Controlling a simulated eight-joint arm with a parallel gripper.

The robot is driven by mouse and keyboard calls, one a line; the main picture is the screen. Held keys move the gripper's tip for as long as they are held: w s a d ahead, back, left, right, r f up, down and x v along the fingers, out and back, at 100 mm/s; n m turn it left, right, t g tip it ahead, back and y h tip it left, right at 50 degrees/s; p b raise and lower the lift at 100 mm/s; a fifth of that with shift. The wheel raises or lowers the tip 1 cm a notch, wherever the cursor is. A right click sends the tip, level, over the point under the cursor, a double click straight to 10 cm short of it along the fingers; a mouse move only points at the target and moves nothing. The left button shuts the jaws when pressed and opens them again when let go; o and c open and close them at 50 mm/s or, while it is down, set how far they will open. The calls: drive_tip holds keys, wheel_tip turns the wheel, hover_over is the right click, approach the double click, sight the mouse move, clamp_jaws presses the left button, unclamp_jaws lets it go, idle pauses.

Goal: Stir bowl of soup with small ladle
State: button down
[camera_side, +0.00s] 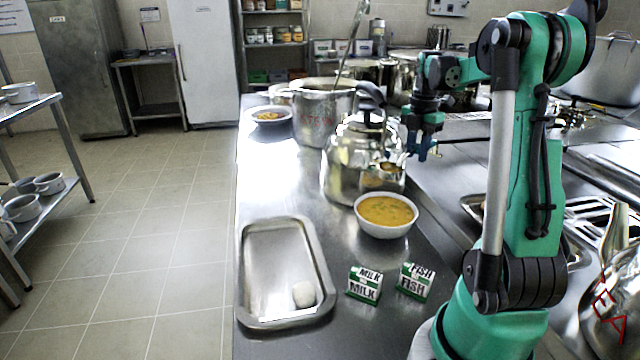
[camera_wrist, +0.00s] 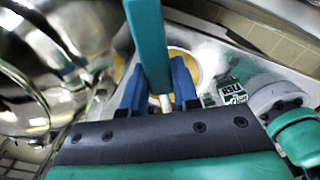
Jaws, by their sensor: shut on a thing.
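The white bowl of orange-yellow soup (camera_side: 386,213) stands on the steel counter in front of the kettle. Its soup shows partly in the wrist view (camera_wrist: 184,62), behind my fingers. My gripper (camera_side: 422,152) is above and behind the bowl, right of the kettle and apart from the soup. In the wrist view, my blue fingers (camera_wrist: 160,95) are shut on a thin pale handle (camera_wrist: 165,103), apparently the small ladle's. A teal bar covers much of the middle there.
A shiny kettle (camera_side: 350,165) stands close behind the soup bowl. Behind it is a stockpot (camera_side: 318,118) with a tall ladle (camera_side: 352,42). A steel tray (camera_side: 250,275) holds a white round item. MILK (camera_side: 364,284) and FISH (camera_side: 415,281) signs stand in front of the bowl.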

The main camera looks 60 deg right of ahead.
sight(416, 147)
drive_tip(key=shift+a+f, duration=0.1)
drive_tip(key=shift+f, duration=0.25)
drive_tip(key=a+r+h, duration=0.1)
drive_tip(key=h, duration=0.1)
drive_tip(key=r+g+h, duration=0.1)
drive_tip(key=r+h, duration=0.1)
drive_tip(key=w+a+r+g+h, duration=0.1)
drive_tip(key=r+h, duration=0.1)
drive_tip(key=shift+a+h, duration=0.3)
drive_tip(key=shift+a, duration=0.05)
drive_tip(key=a+h, duration=0.1)
drive_tip(key=h, duration=0.1)
drive_tip(key=w+a+r+g+h, duration=0.1)
drive_tip(key=a+h, duration=0.1)
drive_tip(key=a+r+g+h, duration=0.1)
drive_tip(key=a+h, duration=0.1)
drive_tip(key=shift+w+h, duration=0.3)
drive_tip(key=shift+w, duration=0.05)
drive_tip(key=w+a+f+g+h, duration=0.1)
drive_tip(key=w+a+g+h, duration=0.1)
drive_tip(key=a+h, duration=0.5)
drive_tip(key=shift+f+g+h, duration=0.15)
drive_tip(key=shift+g+h, duration=0.35)
drive_tip(key=shift+h, duration=0.1)
drive_tip(key=shift+a, duration=0.1)
idle(0.7)
